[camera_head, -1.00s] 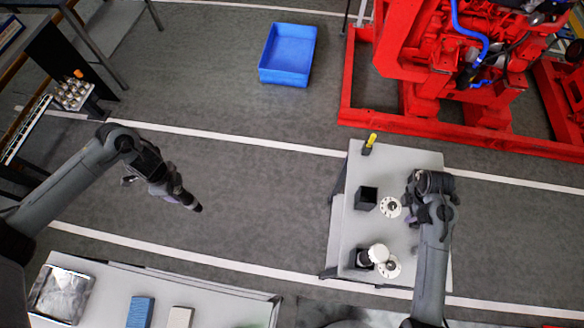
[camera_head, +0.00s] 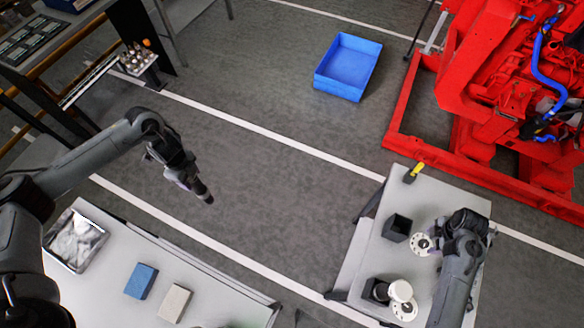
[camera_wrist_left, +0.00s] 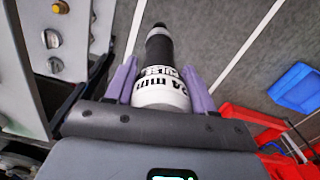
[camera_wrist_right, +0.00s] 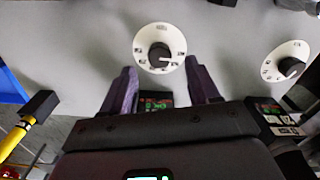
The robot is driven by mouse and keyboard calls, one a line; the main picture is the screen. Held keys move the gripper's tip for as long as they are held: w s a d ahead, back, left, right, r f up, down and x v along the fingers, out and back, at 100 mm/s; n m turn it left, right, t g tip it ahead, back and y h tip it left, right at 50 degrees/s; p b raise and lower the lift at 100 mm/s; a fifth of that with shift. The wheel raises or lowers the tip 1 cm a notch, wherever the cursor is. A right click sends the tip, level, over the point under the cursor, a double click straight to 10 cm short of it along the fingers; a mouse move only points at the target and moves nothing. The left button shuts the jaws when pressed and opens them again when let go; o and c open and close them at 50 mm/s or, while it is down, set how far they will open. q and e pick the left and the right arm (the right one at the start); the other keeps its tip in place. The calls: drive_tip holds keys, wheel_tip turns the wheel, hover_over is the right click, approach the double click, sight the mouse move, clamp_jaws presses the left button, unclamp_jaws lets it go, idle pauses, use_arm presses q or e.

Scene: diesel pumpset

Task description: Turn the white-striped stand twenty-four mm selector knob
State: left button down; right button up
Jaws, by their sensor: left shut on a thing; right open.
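A light grey stand (camera_head: 452,187) at the lower right carries two white dial plates with black knobs, a farther dial (camera_head: 421,244) and a nearer dial (camera_head: 405,310). The right wrist view shows one knob (camera_wrist_right: 160,55) just beyond and between my fingertips, with the other knob (camera_wrist_right: 290,66) to the right. Its dial markings are too small to read. My right gripper (camera_wrist_right: 162,88) is open and empty, above the stand (camera_head: 460,228) beside the farther dial. My left gripper (camera_wrist_left: 160,85) is shut on a white-banded black tool (camera_wrist_left: 160,80) marked "24 mm", held over the floor.
Two black boxes (camera_head: 397,228) stand beside the dials; a white-topped piece (camera_head: 400,290) is at the nearer one. A yellow-handled tool (camera_head: 414,172) is at the stand's far end. Red machinery (camera_head: 480,130), a blue bin (camera_head: 347,66) and a front table (camera_head: 100,292) surround clear floor.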

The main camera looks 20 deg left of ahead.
sight(426, 244)
drive_tip(key=shift+f+b, duration=0.4)
drive_tip(key=shift+f, duration=2.05)
drive_tip(key=shift+c, duration=0.3)
drive_tip(key=c, duration=1)
